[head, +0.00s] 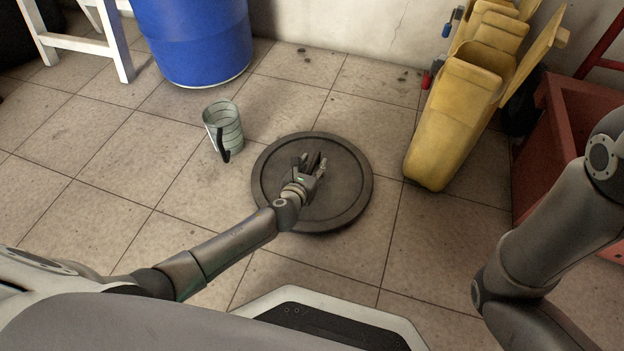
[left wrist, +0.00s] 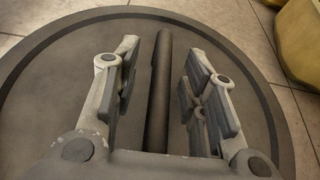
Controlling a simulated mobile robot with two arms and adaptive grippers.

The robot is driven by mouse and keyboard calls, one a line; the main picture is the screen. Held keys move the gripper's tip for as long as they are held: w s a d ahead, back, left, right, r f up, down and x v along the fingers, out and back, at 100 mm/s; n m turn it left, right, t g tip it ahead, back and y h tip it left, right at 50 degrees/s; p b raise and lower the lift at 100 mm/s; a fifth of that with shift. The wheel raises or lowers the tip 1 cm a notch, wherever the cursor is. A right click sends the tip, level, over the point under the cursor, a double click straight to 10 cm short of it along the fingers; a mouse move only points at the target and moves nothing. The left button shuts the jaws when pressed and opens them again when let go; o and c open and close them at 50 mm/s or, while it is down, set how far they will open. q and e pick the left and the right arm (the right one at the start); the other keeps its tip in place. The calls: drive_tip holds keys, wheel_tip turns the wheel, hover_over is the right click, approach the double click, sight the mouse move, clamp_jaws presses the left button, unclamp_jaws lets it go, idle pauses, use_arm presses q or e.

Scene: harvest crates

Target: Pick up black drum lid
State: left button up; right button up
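The black drum lid (head: 350,196) lies flat on the tiled floor, round and dark grey with a raised rim. It fills most of the left wrist view (left wrist: 50,60). My left gripper (head: 315,163) is over the lid's middle. In the left wrist view its two fingers (left wrist: 163,70) are apart, one on each side of a dark raised bar (left wrist: 158,95) on the lid. A gap shows between the bar and each finger. My right arm shows at the right, but its gripper is out of view.
A metal mug-like pail (head: 226,124) with a black handle stands left of the lid. A blue drum (head: 192,40) stands behind it. A yellow container (head: 450,125) is right of the lid, and a red crate (head: 560,125) is further right. Bare floor surrounds the lid.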

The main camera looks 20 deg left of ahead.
use_arm(q)
clamp_jaws()
idle(0.3)
drive_tip(key=shift+r, duration=0.15)
